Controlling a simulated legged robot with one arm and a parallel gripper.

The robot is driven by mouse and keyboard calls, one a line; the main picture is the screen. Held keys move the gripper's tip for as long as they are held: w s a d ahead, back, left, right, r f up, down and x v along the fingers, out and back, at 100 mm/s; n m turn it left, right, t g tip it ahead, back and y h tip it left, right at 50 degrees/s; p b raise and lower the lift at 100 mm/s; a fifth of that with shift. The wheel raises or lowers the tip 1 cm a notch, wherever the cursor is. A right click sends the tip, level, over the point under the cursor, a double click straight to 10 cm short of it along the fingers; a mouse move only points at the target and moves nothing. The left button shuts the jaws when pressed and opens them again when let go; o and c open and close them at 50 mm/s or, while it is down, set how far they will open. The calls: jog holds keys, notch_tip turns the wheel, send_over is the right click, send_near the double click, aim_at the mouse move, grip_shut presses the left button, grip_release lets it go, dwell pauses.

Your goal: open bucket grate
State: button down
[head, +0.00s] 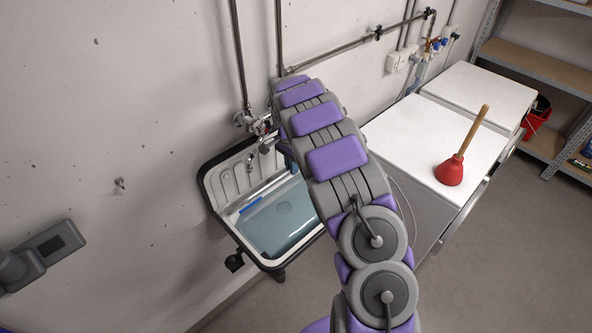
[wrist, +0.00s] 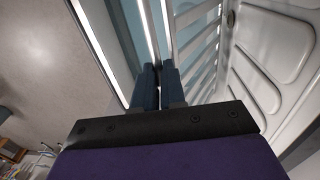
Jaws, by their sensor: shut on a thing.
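The utility sink (head: 222,187) is fixed to the wall in the head view, with a white backsplash, dark rim and bluish basin. In the wrist view the pale grate (wrist: 196,15) crosses the basin with several bars, beside the white ribbed sink back (wrist: 270,60). My gripper (wrist: 159,68) has its two dark blue fingers close together at the edge bar of the grate, shut on it. The exact contact is hard to see between the fingers. In the head view my arm hides most of the gripper and the grate; the grate's angle cannot be told.
Taps and pipes (head: 262,127) are on the wall above the sink. White-topped appliances (head: 482,92) stand to the right, with a red plunger (head: 450,171) on top. Shelves (head: 540,70) are at the far right. The floor (head: 500,255) at lower right is clear.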

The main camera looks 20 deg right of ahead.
jog(key=shift+w+a+f, duration=0.1)
jog(key=shift+a+f, duration=0.05)
jog(key=shift+a, duration=0.05)
jog(key=c, duration=1.5)
grip_release()
jog(key=shift+a, duration=0.1)
